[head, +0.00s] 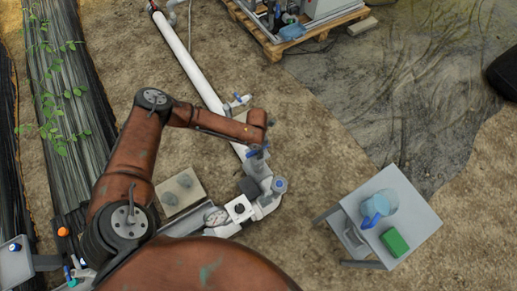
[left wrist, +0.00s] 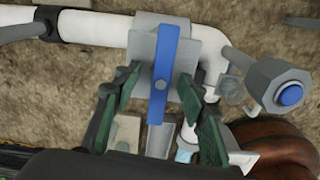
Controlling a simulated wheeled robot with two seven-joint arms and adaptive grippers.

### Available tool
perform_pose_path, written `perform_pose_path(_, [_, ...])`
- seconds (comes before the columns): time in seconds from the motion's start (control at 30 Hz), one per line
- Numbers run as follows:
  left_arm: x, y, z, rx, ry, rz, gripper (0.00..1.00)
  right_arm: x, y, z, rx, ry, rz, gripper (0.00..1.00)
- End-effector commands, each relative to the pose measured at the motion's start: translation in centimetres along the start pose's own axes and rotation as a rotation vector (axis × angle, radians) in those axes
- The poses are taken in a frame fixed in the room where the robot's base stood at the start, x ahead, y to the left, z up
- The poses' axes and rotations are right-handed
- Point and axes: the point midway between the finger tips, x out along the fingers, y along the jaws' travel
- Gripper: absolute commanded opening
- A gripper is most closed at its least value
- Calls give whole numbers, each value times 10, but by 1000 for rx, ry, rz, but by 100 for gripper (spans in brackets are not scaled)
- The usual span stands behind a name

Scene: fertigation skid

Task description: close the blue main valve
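The blue main valve handle (left wrist: 162,72) is a flat bar with a centre bolt, on a grey valve body (left wrist: 193,48) in the white pipe line. In the left wrist view it stands up and down, across the pipe stretch to its left. My left gripper (left wrist: 158,92) is open, with one green-padded finger on each side of the handle's lower half. Gaps show on both sides; contact is not visible. In the head view my left gripper (head: 258,152) is over the lower part of the pipe, and my arm partly hides the valve. My right gripper is out of view.
A grey blue-capped fitting (left wrist: 278,86) is close right of the gripper.

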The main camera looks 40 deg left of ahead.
Motion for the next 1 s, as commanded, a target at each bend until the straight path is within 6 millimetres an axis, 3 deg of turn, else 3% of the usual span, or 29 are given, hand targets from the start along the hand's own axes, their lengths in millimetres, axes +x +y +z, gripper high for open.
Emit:
perform_pose_path(0.1, [-26, 0, 4, 0, -10, 2, 39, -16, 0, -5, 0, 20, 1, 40])
perform_pose_path(0.53, [-88, 1, 4, 1, -11, 4, 39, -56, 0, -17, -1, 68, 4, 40])
perform_pose_path(0.63, [-96, 1, 3, 1, -10, 3, 39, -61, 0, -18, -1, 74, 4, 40])
perform_pose_path(0.9, [-93, 0, 2, 0, -6, 1, 39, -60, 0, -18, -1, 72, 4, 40])
perform_pose_path(1.0, [-104, 1, 4, 0, -13, 5, 39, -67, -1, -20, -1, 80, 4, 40])
